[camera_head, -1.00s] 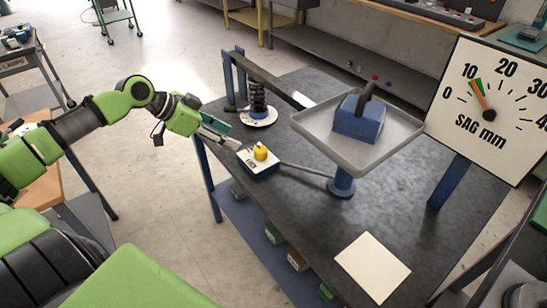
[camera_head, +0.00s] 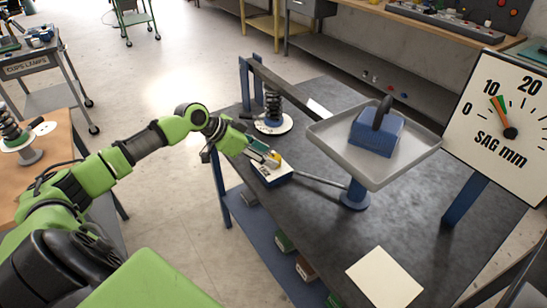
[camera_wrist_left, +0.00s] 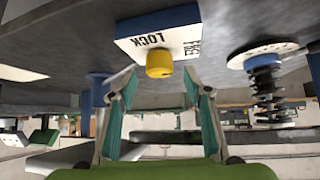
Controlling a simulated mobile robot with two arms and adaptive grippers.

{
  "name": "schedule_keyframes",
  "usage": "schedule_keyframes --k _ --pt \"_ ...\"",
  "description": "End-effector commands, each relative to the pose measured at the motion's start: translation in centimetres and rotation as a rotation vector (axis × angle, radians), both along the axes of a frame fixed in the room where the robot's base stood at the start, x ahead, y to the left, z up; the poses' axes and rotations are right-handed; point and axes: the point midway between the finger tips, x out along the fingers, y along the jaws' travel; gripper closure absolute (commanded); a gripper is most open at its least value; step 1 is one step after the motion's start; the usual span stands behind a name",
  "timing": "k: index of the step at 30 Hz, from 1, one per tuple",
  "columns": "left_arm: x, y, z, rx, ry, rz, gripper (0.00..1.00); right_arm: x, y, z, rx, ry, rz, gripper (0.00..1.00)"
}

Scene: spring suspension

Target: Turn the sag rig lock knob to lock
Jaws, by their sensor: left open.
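The yellow lock knob (camera_head: 274,158) sits on a small box with a white top (camera_head: 283,175) on the dark table, near its left edge. In the left wrist view the knob (camera_wrist_left: 159,64) stands out from the white plate (camera_wrist_left: 135,43), which is marked LOCK and, partly cut off, FREE. My left gripper (camera_head: 268,160) reaches in from the left at the box. Its two fingers are spread apart, and the left wrist view shows the open gripper (camera_wrist_left: 160,80) with the knob between and just beyond its fingertips. Contact with the knob cannot be told. My right gripper is not in view.
A rod runs from the box to the post under a grey tray (camera_head: 330,135) holding a blue weight (camera_head: 376,133). A coil spring (camera_head: 273,104) stands behind the box. The SAG mm dial (camera_head: 500,150) stands at right. A blank card (camera_head: 384,277) lies in front.

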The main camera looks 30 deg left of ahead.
Motion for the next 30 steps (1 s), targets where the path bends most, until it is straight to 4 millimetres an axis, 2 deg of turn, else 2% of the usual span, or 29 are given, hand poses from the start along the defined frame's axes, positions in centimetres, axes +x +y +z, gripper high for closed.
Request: schedule_keyframes --k 7,19,23,24,30 --pt "1.9 -1.4 -2.3 -0.002 0.0 -0.001 0.55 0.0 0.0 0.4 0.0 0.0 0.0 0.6" --pt "2.3 -1.6 -2.8 0.002 0.0 -0.001 0.55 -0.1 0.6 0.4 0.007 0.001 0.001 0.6" --pt "2.3 -1.6 -2.8 0.001 0.0 -0.001 0.89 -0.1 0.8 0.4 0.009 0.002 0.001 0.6" --pt "2.3 -1.6 -2.8 0.001 0.0 -0.001 0.94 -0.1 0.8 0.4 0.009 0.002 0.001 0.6" --pt "2.3 -1.6 -2.7 0.001 0.001 0.003 0.94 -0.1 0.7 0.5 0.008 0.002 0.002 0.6"
